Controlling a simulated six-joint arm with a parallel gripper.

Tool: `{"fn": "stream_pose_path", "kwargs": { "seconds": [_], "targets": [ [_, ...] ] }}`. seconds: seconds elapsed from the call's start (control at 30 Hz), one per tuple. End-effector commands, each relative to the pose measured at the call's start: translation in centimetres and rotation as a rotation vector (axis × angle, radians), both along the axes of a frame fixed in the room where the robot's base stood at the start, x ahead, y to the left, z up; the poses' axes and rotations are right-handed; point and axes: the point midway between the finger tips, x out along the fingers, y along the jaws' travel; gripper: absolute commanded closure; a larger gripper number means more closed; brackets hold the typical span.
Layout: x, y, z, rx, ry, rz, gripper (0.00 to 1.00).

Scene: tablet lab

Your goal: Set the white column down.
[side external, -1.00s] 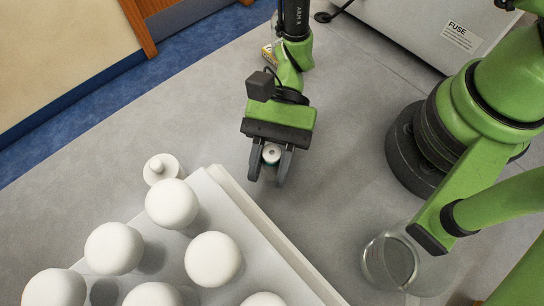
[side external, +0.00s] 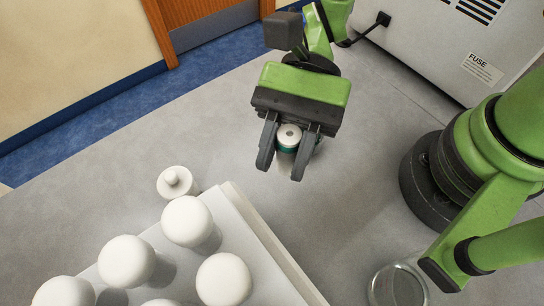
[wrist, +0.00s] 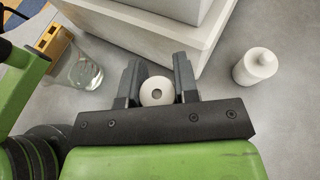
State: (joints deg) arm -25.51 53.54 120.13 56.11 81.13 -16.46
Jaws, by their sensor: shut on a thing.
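The white column (side external: 289,136) has a round white top with a small hole and a teal band lower down. My gripper (side external: 284,165) is shut on it, one dark finger on each side. In the wrist view the column's white top (wrist: 157,91) shows between the two fingers (wrist: 158,80). Its foot is hidden, so I cannot tell whether it touches the bench or hangs above it. It is over the grey bench (side external: 100,195), beyond the pale block with the white domes.
A pale block (side external: 262,240) bearing several white domes (side external: 187,221) stands at the lower left. A small white knobbed bottle (side external: 177,182) stands beside it. A glass vessel (side external: 398,287) is at the lower right. Bare bench lies around my gripper.

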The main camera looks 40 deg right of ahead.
Motion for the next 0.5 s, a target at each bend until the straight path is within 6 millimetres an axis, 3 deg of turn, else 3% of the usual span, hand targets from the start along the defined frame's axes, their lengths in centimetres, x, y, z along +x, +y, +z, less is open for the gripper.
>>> {"fn": "stream_pose_path", "kwargs": {
  "seconds": [0.17, 0.27, 0.37, 0.5],
  "targets": [
    [0.1, 0.0, 0.6, 0.0, 0.001, -0.004, 0.98],
    [1.1, 0.5, 0.3, 0.0, -0.001, -0.039, 0.98],
    [3.7, 1.7, -0.3, 0.001, -0.003, -0.128, 0.98],
    [9.1, 3.9, -0.7, 0.004, -0.004, -0.33, 0.98]
  ]
}}
